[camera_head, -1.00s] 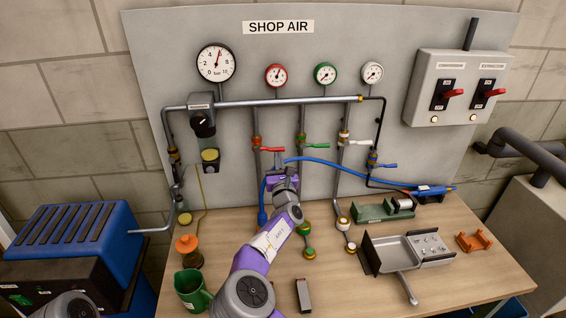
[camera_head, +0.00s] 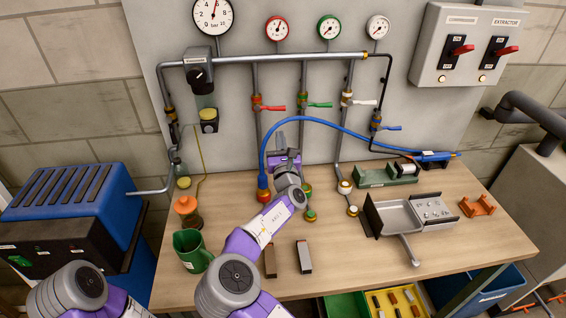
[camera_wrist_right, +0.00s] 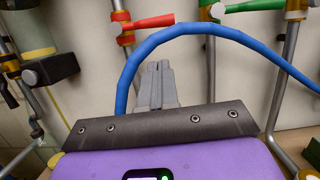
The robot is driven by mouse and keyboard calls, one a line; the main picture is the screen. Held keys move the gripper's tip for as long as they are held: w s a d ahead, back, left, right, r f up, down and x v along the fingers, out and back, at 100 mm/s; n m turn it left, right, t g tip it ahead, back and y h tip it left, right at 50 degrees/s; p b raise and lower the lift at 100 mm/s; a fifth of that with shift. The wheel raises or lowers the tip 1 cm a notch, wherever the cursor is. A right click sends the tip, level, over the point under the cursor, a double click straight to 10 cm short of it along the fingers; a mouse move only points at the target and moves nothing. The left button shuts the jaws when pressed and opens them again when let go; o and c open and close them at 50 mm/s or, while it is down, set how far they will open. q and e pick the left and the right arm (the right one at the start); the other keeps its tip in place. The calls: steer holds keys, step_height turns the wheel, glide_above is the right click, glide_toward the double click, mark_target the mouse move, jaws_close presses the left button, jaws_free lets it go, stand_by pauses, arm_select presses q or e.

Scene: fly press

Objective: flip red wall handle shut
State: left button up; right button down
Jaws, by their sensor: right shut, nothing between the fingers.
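The red valve handle (camera_head: 271,108) is on the leftmost of several vertical pipes on the wall panel. It lies level, pointing right, across its pipe. In the right wrist view the red handle (camera_wrist_right: 150,22) is above the fingers, beyond the blue hose. My right gripper (camera_head: 279,137) is below the handle and apart from it. Its fingers (camera_wrist_right: 157,66) are shut together with nothing between them. The left arm shows at the lower left, but its gripper is out of view.
A blue hose (camera_head: 330,122) arcs over my right gripper from a red coupling (camera_head: 263,190). Green (camera_head: 319,104), white (camera_head: 364,102) and blue (camera_head: 391,128) handles sit to the right. The bench (camera_head: 340,265) holds a green jug (camera_head: 190,250) and a metal tray (camera_head: 400,218).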

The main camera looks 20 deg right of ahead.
steer(key=v, duration=0.7)
steer(key=shift+w, duration=0.1)
